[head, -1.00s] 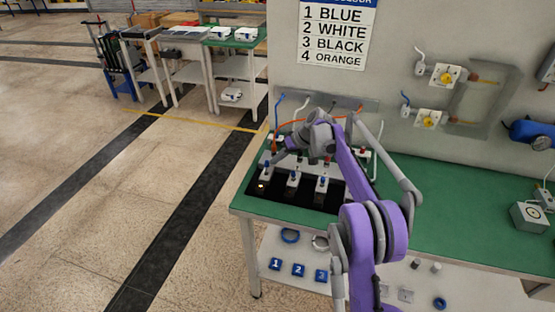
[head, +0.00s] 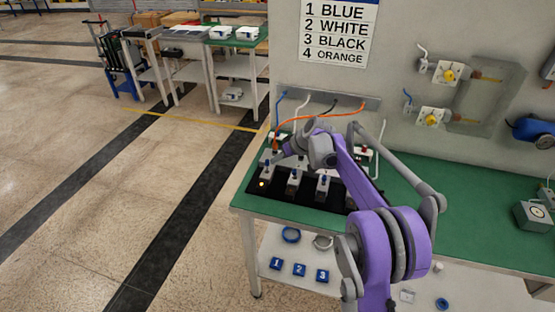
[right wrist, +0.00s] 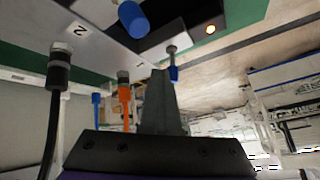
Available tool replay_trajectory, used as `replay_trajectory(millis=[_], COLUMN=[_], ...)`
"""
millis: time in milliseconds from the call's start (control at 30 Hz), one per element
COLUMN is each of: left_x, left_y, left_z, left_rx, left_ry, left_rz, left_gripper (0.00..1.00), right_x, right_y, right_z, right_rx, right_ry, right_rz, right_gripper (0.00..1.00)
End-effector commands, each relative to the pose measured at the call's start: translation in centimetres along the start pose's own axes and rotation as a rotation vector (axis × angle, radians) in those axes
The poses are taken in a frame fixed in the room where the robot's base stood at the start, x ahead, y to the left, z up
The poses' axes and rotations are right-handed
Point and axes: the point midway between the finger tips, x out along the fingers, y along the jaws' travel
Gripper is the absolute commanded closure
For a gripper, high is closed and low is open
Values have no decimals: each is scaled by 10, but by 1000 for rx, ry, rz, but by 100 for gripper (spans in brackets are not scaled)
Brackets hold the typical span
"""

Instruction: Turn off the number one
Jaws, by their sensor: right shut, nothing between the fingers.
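A row of toggle switches with blue tips stands on a black panel (head: 310,193) on the green bench. The leftmost switch (head: 266,170) has a lit amber lamp (head: 262,184) in front of it. The lamp (right wrist: 210,29) and a blue-tipped lever (right wrist: 173,70) beside it also show in the right wrist view. My right gripper (head: 280,154) is shut and empty, just behind the leftmost switch. In the wrist view its fingers (right wrist: 158,78) are close beside that lever; I cannot tell whether they touch. My left gripper is out of view.
Behind the switches, blue, white, black and orange cables rise to a wall plate (head: 345,102). A wall sign (head: 338,35) pairs numbers with colours. Blue numbered tags (head: 299,270) lie on the lower shelf.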

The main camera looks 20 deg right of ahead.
Motion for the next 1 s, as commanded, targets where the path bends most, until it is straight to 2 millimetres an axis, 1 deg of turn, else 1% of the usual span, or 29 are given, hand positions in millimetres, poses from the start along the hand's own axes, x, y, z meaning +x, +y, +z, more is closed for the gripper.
replay_trajectory(millis=[100,433,767,1000], left_x=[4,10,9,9], left_y=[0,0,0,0], left_z=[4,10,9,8], left_rx=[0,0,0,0], left_ry=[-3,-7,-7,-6], left_rz=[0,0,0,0], left_gripper=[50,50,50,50], right_x=[0,-3,-3,3], right_y=[-7,-17,-13,-4], right_z=[5,12,9,7], right_rx=[-53,-193,-187,-187], right_ry=[46,177,172,172], right_rz=[47,182,178,178], right_gripper=[100,100,100,100])
